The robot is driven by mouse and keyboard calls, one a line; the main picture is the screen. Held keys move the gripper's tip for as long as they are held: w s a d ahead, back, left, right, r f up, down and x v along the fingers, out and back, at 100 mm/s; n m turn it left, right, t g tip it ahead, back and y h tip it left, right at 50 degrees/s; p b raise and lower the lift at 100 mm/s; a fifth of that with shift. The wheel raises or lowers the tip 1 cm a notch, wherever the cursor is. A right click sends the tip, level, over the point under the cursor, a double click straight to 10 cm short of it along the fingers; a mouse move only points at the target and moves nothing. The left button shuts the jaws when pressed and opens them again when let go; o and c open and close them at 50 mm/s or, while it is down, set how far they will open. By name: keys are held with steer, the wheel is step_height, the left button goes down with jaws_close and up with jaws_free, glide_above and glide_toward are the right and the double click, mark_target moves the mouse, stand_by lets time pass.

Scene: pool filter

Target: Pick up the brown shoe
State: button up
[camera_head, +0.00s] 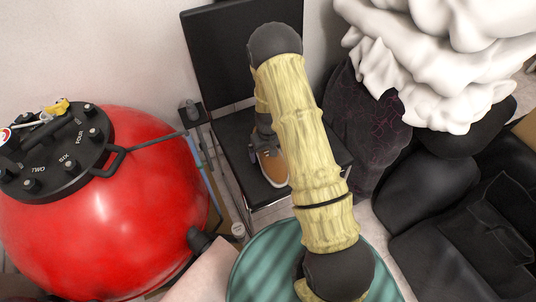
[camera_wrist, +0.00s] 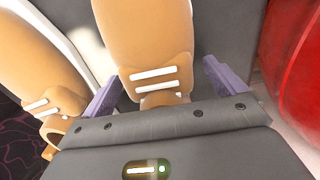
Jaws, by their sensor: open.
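A brown shoe (camera_wrist: 145,40) with white stripes fills the upper middle of the wrist view. A second, similar brown shoe (camera_wrist: 38,72) lies to its left. My gripper (camera_wrist: 159,80) is open, with one purple finger on each side of the middle shoe's near end; I cannot tell whether they touch it. In the head view a brown shoe (camera_head: 272,168) with a pale sole shows on the seat of a black chair (camera_head: 228,142). My arm hides part of the seat and most of my gripper there.
A large red filter tank (camera_head: 110,225) with a black valve top stands at the left. A green striped round surface (camera_head: 262,262) is in front of the chair. Dark fabric (camera_head: 362,130) and a white draped mass (camera_head: 430,60) crowd the right, beside black bags (camera_head: 470,240).

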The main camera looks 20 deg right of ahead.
steer(key=shift+f, duration=0.15)
steer(key=shift+c, duration=0.3)
steer(key=c, duration=1.2)
step_height(320, 180, up, 10)
steer(key=shift+p, duration=1.15)
steer(key=shift+m, duration=0.9)
steer(key=s+r+p, duration=0.1)
steer(key=r+p, duration=0.5)
steer(key=p, duration=0.2)
steer(key=s+r+p, duration=0.1)
steer(key=r+p, duration=0.5)
steer(key=p, duration=0.2)
steer(key=s+r+p, duration=0.1)
steer(key=r+p, duration=0.6)
steer(key=p, duration=0.2)
steer(key=shift+s, duration=0.15)
